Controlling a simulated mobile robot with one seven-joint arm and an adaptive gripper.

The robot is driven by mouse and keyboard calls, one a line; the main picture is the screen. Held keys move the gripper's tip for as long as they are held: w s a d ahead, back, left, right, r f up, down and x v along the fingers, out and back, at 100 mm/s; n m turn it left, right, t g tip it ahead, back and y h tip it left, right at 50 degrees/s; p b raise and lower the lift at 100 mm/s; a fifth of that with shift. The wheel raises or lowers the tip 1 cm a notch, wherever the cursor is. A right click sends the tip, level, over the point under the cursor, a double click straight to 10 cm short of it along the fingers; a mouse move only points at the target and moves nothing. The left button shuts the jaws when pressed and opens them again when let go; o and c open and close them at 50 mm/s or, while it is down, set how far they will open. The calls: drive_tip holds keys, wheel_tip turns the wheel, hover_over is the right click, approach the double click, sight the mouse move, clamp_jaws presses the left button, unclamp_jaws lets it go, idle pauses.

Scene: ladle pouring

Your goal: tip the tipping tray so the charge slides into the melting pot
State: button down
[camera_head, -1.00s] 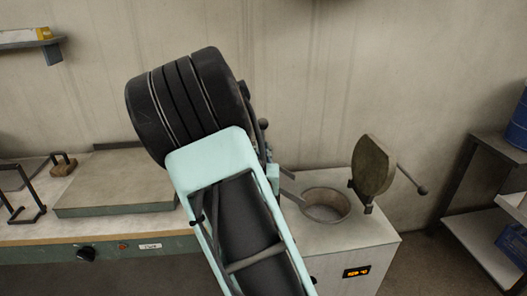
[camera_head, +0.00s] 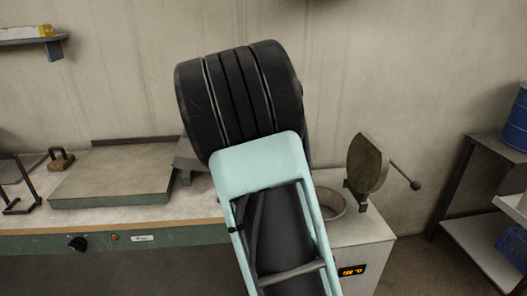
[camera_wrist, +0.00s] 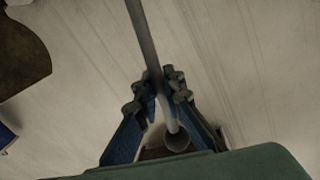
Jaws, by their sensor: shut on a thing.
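In the wrist view my gripper (camera_wrist: 159,88) is shut on a thin grey rod (camera_wrist: 144,40) with a round knob at its lower end. The rod looks like the tipping tray's handle. In the head view my arm hides the gripper and most of the tray. A grey sloped piece (camera_head: 188,153), perhaps part of the tray, shows left of my arm. The melting pot (camera_head: 335,207) is open in the furnace top, partly covered by my arm. The charge is not visible.
The pot's round lid (camera_head: 366,164) stands raised, its knobbed handle pointing right. A flat plate (camera_head: 112,187) lies on the bench at left. A metal shelf (camera_head: 490,205) stands at right. The furnace front shows an orange display (camera_head: 351,271).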

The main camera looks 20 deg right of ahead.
drive_tip(key=s+d+f+m+b, duration=0.2)
drive_tip(key=d+m+b, duration=0.3)
drive_tip(key=b, duration=0.6)
drive_tip(key=shift+d+f+g+y, duration=0.3)
drive_tip(key=shift+d+f+y, duration=0.1)
drive_tip(key=shift+d+f, duration=0.45)
drive_tip(key=shift+d, duration=0.1)
drive_tip(key=c, duration=2)
unclamp_jaws()
drive_tip(key=v, duration=0.7)
drive_tip(key=shift+s, duration=0.25)
